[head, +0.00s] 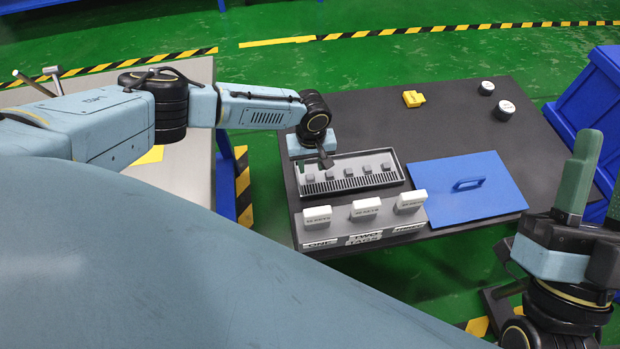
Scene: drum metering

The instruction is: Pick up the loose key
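A dark tray (389,157) on the dark table holds a row of several small grey blocks and a slotted strip along its front. I cannot tell which piece, if any, is the loose key. My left gripper (326,162) points down over the tray's back left part, close to the leftmost blocks. Its fingers are small and dark here, so its opening and anything between them cannot be made out. My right gripper (597,195) is at the right edge with its green fingers pointing up and apart, empty, away from the tray.
A yellow object (413,98) and two white-topped round items (504,109) sit farther back. The table's back middle is clear.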

